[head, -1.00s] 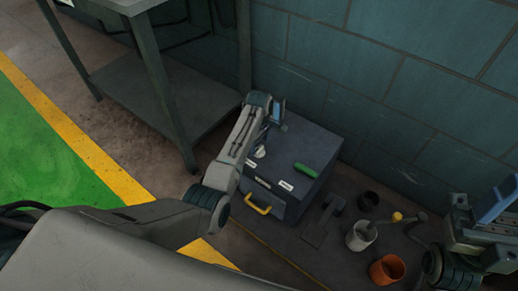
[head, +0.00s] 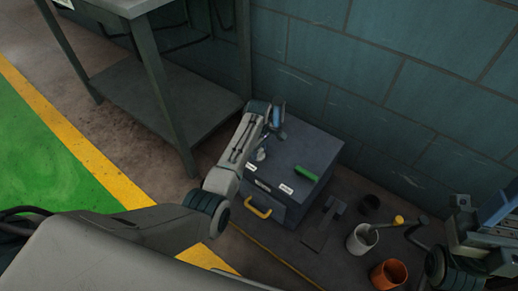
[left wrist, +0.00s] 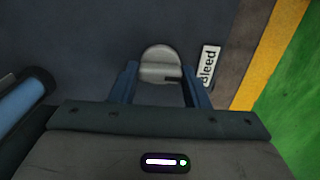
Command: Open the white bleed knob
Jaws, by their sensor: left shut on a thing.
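The white bleed knob (left wrist: 160,58) stands on the dark top face of a box (head: 315,150), next to a label reading "Bleed" (left wrist: 208,66). My left gripper (left wrist: 160,84) is shut on the knob, with a blue finger at each side of it. In the head view the knob (head: 261,155) shows small and pale below my left gripper's blue finger, near the box's left side. My right gripper (head: 493,214) shows partly at the right edge, away from the box, and its jaw opening is unclear.
A green handle (head: 306,173) and white labels are on the box, with a yellow handle (head: 258,212) on its front. A metal table (head: 165,100) and block wall (head: 400,90) lie behind.

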